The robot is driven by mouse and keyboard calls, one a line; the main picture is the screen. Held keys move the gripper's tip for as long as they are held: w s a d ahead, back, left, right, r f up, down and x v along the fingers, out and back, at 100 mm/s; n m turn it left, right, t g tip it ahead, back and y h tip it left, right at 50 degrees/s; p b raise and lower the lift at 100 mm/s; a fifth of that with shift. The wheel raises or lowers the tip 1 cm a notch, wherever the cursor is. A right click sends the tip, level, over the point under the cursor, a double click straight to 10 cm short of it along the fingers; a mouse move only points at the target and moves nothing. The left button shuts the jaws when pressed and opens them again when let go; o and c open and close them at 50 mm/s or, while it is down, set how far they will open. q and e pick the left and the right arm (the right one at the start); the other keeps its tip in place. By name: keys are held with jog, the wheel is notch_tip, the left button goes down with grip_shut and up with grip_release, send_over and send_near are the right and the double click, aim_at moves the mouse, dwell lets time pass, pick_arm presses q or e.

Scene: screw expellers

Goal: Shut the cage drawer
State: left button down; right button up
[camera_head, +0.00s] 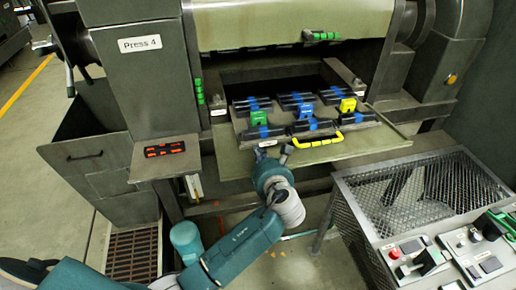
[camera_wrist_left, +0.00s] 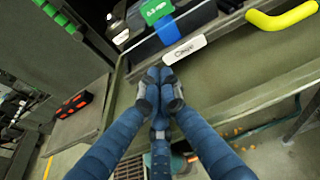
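The cage drawer (camera_head: 243,125) is pulled out from the opening in the press, carrying several black and blue pieces with green, blue and yellow blocks. A yellow handle (camera_head: 320,140) is on its front; it also shows at the upper right of the left wrist view (camera_wrist_left: 283,16). A white label (camera_wrist_left: 184,50) is on the drawer's front face in the left wrist view. My left gripper (camera_head: 272,156) is just in front of the drawer's front, left of the handle. Its fingers (camera_wrist_left: 160,88) are drawn together with nothing between them; contact with the drawer cannot be told. My right gripper is out of view.
A green-grey ledge (camera_head: 355,147) lies under the drawer. A mesh cage table with control boxes (camera_head: 420,257) stands at the right. A panel with orange-red markings (camera_head: 165,149) juts out at the left, below the Press 4 housing (camera_head: 150,85).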

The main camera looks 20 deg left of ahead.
pick_arm(q)
jog(key=shift+w+a, duration=0.3)
jog(key=shift+w, duration=0.15)
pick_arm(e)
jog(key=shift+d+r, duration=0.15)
